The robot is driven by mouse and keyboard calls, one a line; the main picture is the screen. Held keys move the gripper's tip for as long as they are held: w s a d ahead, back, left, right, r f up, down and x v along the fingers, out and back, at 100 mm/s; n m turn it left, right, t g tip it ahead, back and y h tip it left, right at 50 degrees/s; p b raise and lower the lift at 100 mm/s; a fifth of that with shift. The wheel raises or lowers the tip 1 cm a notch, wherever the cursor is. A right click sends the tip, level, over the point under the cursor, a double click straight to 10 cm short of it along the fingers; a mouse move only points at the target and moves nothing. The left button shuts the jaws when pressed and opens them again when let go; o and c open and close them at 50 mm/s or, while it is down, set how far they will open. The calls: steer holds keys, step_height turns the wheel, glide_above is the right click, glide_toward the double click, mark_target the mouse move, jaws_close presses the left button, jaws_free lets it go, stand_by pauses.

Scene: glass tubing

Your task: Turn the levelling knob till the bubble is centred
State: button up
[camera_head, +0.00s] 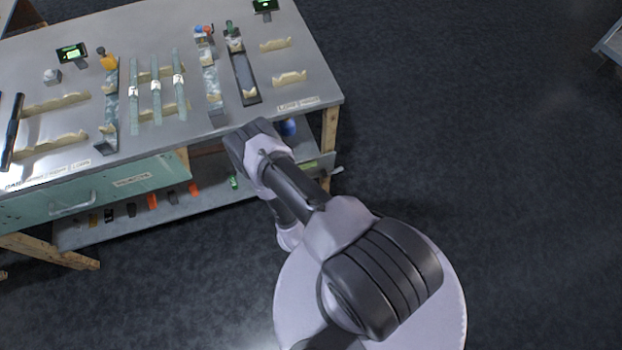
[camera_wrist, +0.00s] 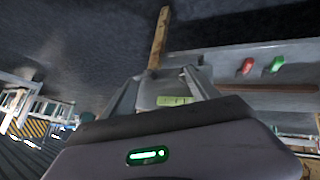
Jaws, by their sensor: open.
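No levelling knob or bubble can be made out for certain. In the head view, small knob-like parts stand at the back of the bench fixtures: an orange one (camera_head: 108,60), a green one (camera_head: 229,28) and a red and blue pair (camera_head: 204,31). Two small dark displays with green screens, one at the left (camera_head: 72,52) and one at the back (camera_head: 265,5), stand near them. My gripper (camera_wrist: 162,92) shows in the wrist view with its two fingers apart and nothing between them. It is away from the bench-top fixtures. My arm hides part of the bench's front corner.
The grey bench top (camera_head: 309,82) carries glass tubes (camera_head: 156,92) and several wooden holders (camera_head: 290,78). Below are a green drawer (camera_head: 110,190) and a lower shelf (camera_head: 85,235) with small items. Red (camera_wrist: 246,66) and green (camera_wrist: 277,64) pieces show in the wrist view.

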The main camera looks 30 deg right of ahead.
steer(key=w+a+r+n+t+y, duration=0.1)
steer(key=w+a+r+n+t, duration=0.1)
steer(key=w+a+n, duration=0.15)
steer(key=shift+m, duration=0.35)
steer(key=b+x, duration=0.4)
steer(key=x, duration=0.4)
steer(key=b+x, duration=0.4)
steer(key=x, duration=0.4)
steer(key=shift+w+a+r+b, duration=0.15)
steer(key=shift+w+a+b, duration=0.1)
steer(key=shift+b, duration=0.15)
steer(key=shift+w+d+f, duration=0.2)
steer(key=shift+w+d, duration=0.1)
steer(key=shift+w, duration=0.1)
steer(key=c, duration=1.3)
steer(key=shift+c, duration=0.2)
